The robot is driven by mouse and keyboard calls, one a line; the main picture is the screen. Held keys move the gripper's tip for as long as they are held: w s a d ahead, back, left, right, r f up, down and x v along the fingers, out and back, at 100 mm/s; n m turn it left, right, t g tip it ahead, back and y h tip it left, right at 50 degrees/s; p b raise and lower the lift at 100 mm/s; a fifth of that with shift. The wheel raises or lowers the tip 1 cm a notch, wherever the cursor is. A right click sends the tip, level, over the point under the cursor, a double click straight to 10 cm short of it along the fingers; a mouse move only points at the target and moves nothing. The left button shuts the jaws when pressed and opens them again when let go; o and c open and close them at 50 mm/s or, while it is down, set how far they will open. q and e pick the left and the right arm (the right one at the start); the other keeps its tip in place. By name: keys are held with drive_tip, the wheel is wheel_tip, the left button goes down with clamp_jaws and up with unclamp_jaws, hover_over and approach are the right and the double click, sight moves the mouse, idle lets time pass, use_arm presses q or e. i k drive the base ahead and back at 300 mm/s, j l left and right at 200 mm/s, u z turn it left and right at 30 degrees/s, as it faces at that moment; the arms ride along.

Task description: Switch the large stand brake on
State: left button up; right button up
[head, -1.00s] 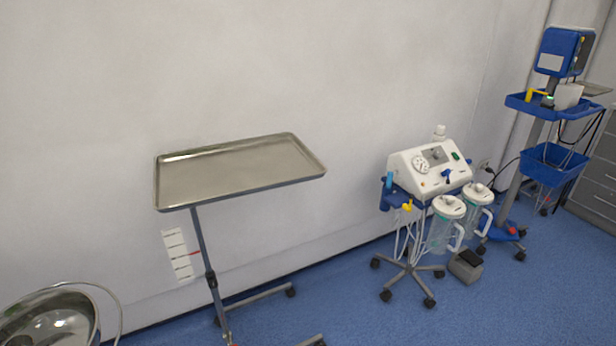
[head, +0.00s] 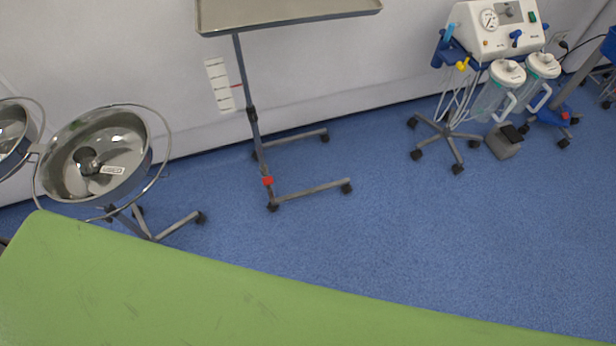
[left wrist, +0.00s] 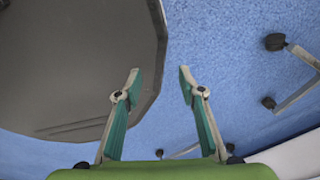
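A tall stand with a flat metal tray (head: 285,12) stands by the wall in the head view. A small red piece (head: 268,180), which looks like its brake pedal, sits low on the post (head: 252,115) where it meets the wheeled base (head: 312,192). Whether the brake is on or off cannot be told. My left gripper (left wrist: 160,78) shows in the left wrist view with its fingers apart and nothing between them. Blue floor lies beyond the fingertips. The red piece is not visible there. Neither gripper is in the head view.
A green-covered table (head: 200,300) crosses the front. A stand with metal bowls (head: 100,165) is at left. A suction unit (head: 495,30) on wheels is at right. Blue floor is clear between. In the left wrist view a large dark grey surface (left wrist: 80,60) fills the upper left.

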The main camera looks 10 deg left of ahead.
sight(268, 180)
drive_tip(key=u, duration=0.85)
